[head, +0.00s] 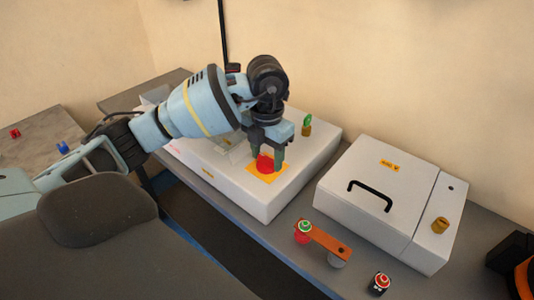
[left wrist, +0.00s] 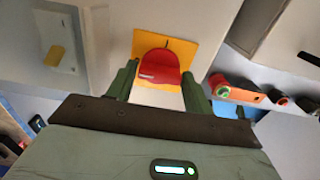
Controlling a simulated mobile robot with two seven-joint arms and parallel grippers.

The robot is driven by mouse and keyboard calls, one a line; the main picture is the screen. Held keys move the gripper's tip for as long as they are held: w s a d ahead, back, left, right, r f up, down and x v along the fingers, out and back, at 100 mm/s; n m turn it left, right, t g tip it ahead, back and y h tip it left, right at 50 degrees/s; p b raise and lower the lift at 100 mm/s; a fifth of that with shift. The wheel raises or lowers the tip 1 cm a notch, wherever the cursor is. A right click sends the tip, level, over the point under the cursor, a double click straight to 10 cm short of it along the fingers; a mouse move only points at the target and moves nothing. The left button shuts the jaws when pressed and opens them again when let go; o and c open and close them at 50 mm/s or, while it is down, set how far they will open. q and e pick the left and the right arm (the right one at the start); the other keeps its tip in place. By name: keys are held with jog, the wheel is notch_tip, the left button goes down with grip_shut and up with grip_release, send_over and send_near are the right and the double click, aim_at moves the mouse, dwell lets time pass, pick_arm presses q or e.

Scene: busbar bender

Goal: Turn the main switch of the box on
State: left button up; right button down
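The main switch is a red rotary knob (head: 264,163) on a yellow plate (head: 264,176), on top of a white box (head: 250,200). My left gripper (head: 268,150) points down at the knob. The left gripper is open. I cannot tell whether the fingertips reach down beside the knob or stay just short of it. My right gripper is not in view.
A green knob on a brass-coloured base (head: 307,124) stands on the same box near its back edge. A second white box with a black handle (head: 370,192) stands to the right. An orange bar with a red-green button (head: 325,238) and another button (head: 379,284) lie in front.

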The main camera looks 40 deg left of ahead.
pick_arm(q)
jog(key=c, duration=0.5)
jog(key=shift+c, duration=0.2)
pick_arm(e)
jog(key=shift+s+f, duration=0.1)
